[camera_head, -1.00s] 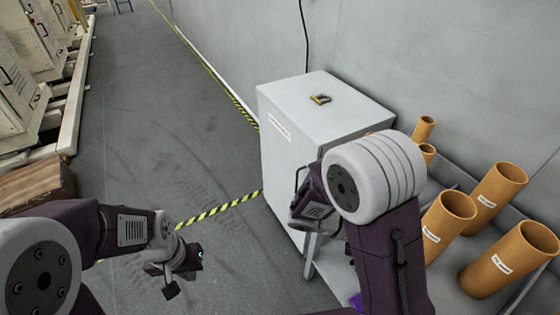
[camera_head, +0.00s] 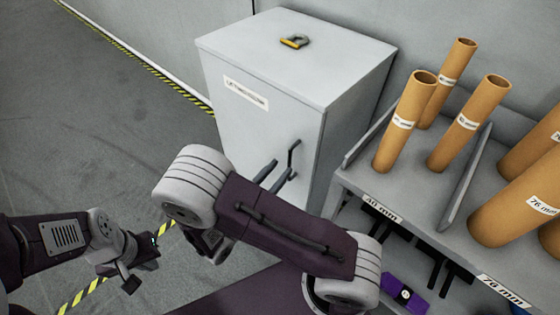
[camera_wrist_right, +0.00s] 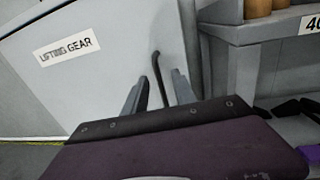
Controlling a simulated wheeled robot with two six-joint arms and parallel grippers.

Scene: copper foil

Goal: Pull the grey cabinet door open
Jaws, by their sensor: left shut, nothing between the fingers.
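The grey cabinet (camera_head: 235,135) stands in the middle of the head view, its labelled door (camera_head: 255,125) facing me and looking shut. The dark bar handle (camera_head: 294,155) is near the door's right edge; it also shows in the right wrist view (camera_wrist_right: 156,68). My right gripper (camera_head: 279,169) is open at the handle. In the right wrist view its two fingers (camera_wrist_right: 160,82) stand on either side of the handle's line; whether the handle is fully between them I cannot tell. My left gripper (camera_head: 135,279) is shut and empty, low at the left, away from the cabinet.
A grey rack (camera_head: 360,185) with several brown tubes (camera_head: 405,120) stands close on the right. A purple item (camera_head: 404,293) lies below the rack. The floor (camera_head: 90,130) left of the cabinet is clear.

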